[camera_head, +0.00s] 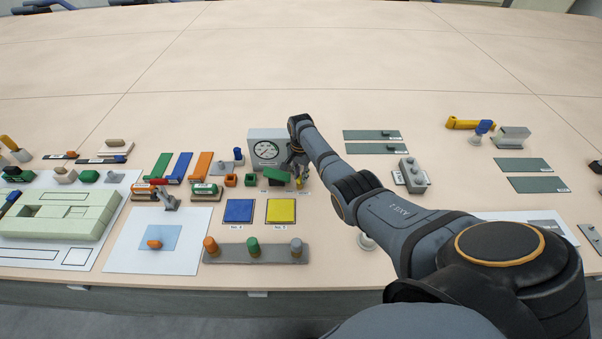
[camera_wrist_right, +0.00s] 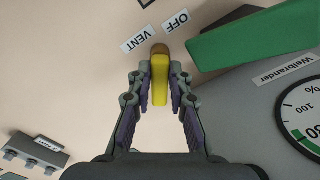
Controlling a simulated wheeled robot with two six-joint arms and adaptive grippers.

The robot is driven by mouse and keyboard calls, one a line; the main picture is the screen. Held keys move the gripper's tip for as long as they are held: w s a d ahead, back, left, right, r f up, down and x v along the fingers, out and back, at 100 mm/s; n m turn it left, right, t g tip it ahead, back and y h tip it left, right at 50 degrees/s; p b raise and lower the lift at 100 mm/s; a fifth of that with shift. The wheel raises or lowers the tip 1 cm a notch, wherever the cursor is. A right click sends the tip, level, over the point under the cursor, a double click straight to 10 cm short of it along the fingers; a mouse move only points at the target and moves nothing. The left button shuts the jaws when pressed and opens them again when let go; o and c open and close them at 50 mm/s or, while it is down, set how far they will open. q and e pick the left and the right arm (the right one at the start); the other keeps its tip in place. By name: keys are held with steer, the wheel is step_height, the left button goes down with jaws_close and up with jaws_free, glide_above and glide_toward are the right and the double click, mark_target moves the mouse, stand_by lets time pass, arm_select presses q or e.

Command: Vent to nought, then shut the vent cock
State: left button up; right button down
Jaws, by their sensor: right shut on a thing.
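My right gripper (camera_head: 297,167) is at the right side of the grey gauge box (camera_head: 284,135). In the right wrist view its fingers (camera_wrist_right: 160,88) are closed on the yellow vent cock lever (camera_wrist_right: 160,75), whose brown end sticks out beyond the fingertips. The lever's end lies near the gap between the VENT label (camera_wrist_right: 139,40) and the OFF label (camera_wrist_right: 175,20). The round gauge dial (camera_head: 266,150) faces the head camera, but its needle is too small to read. In the wrist view the dial (camera_wrist_right: 305,118) is cut off and no needle reading shows. My left gripper is not in view.
A green bar (camera_wrist_right: 250,35) lies close beside the lever. Blue (camera_head: 238,211) and yellow (camera_head: 281,211) squares lie in front of the gauge box, with a grey peg rail (camera_head: 232,254) nearer. Behind the box the table is clear.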

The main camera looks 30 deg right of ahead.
steer(key=n, duration=0.3)
steer(key=shift+w+n+p, duration=0.1)
steer(key=shift+n+p, duration=0.2)
steer(key=shift+a+n, duration=0.1)
steer(key=shift+n, duration=1.6)
steer(key=shift+w, duration=0.1)
steer(key=c, duration=1.2)
jaws_free()
